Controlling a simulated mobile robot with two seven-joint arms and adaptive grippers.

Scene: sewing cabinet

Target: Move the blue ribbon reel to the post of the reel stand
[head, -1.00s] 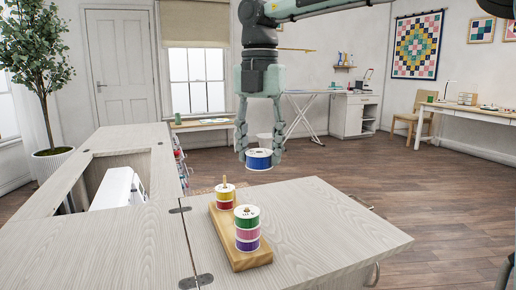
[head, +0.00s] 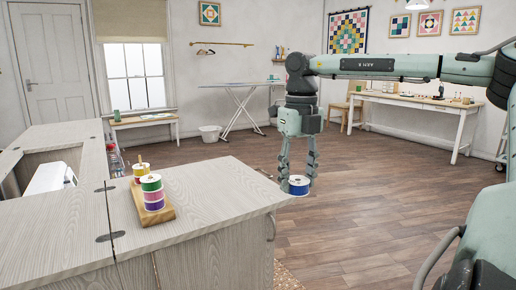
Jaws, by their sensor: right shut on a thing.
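The blue ribbon reel (head: 299,187), with white flanges, hangs upright in my right gripper (head: 298,174). The gripper points down, with its fingers shut on the reel. Both show just beyond the right corner of the cabinet top, in front of the floor. The reel stand (head: 156,214) is a wooden base on the cabinet top, left of the gripper and well apart from it. Its nearer stack has green, pink and purple reels (head: 152,190). Its farther stack has yellow and red reels (head: 140,172), with a post tip showing above. My left gripper is out of view.
The pale wood cabinet top (head: 215,205) is bare right of the stand. A hinge seam and an open well with a white machine (head: 52,178) lie to the left. An ironing board (head: 232,100), a white bin (head: 210,133) and a worktable (head: 425,103) stand farther back.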

